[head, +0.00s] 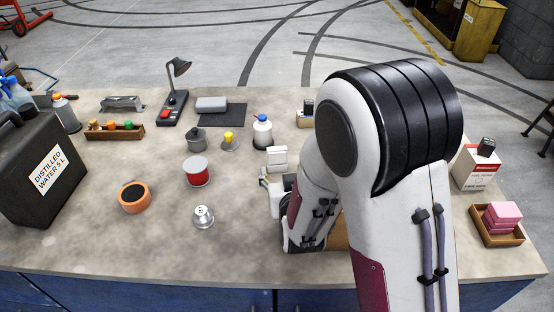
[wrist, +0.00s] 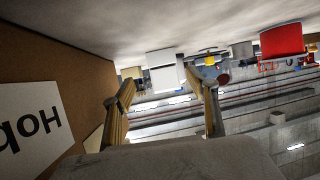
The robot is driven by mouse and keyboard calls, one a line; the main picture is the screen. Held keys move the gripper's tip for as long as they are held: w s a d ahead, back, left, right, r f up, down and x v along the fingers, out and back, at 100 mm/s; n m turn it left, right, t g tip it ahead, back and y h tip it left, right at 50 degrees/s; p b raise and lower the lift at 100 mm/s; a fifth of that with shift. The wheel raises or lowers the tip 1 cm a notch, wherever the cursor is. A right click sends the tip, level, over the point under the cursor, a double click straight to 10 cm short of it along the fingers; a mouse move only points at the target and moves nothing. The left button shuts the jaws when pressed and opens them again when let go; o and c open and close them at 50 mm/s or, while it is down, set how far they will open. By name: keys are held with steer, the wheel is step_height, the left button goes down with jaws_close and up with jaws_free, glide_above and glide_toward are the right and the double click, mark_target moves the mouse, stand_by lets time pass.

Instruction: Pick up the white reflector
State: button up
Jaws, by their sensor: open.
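The white reflector (head: 277,156) appears to be the small white block on the table, just beyond my gripper in the head view. In the wrist view, which looks upside down, the white block (wrist: 163,70) lies ahead of the fingers, in the gap between them. My gripper (wrist: 160,90) is open, with its two tan fingers apart and nothing between their tips. A gap seems to remain between the fingertips and the block. In the head view my arm hides most of the gripper.
A brown box (wrist: 75,55) with a printed label stands close beside one finger. A white bottle (head: 262,135) stands behind the block. The table's front middle is clear.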

mark_target(277, 162)
steer(key=shift+x, duration=1.3)
steer(key=shift+w+a+f, duration=0.15)
steer(key=shift+w+a, duration=0.05)
steer(key=shift+w, duration=0.3)
steer(key=shift+w+a+f, duration=0.1)
steer(key=shift+w+a, duration=0.05)
steer(key=shift+w, duration=0.35)
steer(key=shift+w+a+f, duration=0.15)
steer(key=shift+w+a, duration=0.05)
steer(key=shift+w, duration=0.3)
steer(key=shift+x, duration=1)
steer(key=shift+c, duration=0.3)
steer(key=c, duration=1.2)
